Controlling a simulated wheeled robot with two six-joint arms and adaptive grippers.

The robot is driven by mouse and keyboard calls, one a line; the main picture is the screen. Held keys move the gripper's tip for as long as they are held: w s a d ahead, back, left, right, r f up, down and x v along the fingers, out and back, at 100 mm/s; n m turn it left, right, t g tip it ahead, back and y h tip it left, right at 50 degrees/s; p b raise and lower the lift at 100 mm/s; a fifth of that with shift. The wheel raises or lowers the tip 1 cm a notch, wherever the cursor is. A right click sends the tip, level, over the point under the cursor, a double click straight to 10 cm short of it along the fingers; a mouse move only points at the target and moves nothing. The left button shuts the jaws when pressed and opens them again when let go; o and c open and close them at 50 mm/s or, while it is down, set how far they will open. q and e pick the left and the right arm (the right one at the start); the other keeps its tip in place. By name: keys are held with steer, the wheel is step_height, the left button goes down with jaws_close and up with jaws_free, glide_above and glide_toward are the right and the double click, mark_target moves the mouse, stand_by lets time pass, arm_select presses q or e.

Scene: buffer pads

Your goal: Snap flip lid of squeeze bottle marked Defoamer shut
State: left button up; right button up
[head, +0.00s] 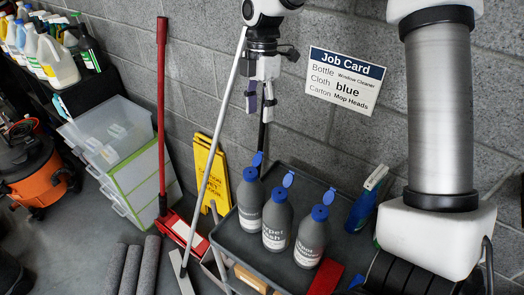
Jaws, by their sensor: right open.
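Three grey squeeze bottles with blue flip lids stand upright in the dark tray (228,243): a left one (249,203), a middle one (277,222) and a front right one (311,240). The blue lids of the left (257,159), middle (288,179) and right (329,196) bottles all stand up, open. The left label is too small to read, so I cannot tell which is Defoamer. My right gripper (260,98) is open and empty, pointing down above the left bottle, apart from it. My left gripper is out of view.
A blue spray bottle (366,202) and a red item (325,277) are in the tray. A mop pole (212,150) leans left of my right gripper. A yellow floor sign (208,174) and a red-handled tool (162,105) stand further left. A block wall with a job card (341,80) closes the back.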

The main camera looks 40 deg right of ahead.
step_height(320, 180, down, 2)
steer(key=w+d+n+y+b, duration=0.1)
steer(key=n+b, duration=0.1)
steer(key=n, duration=0.3)
steer(key=y+b, duration=0.1)
steer(key=b, duration=0.1)
glide_toward(260, 153)
step_height(260, 153, down, 2)
steer(key=p+x, duration=0.1)
steer(key=x, duration=0.1)
steer(key=p+x, duration=0.1)
steer(key=x, duration=0.1)
steer(key=p+x, duration=0.1)
steer(key=x, duration=0.1)
steer(key=shift+s+a, duration=0.1)
steer(key=shift+a, duration=0.25)
steer(key=shift+d+f, duration=0.15)
steer(key=shift+f, duration=0.35)
steer(key=shift+r, duration=0.1)
jaws_close()
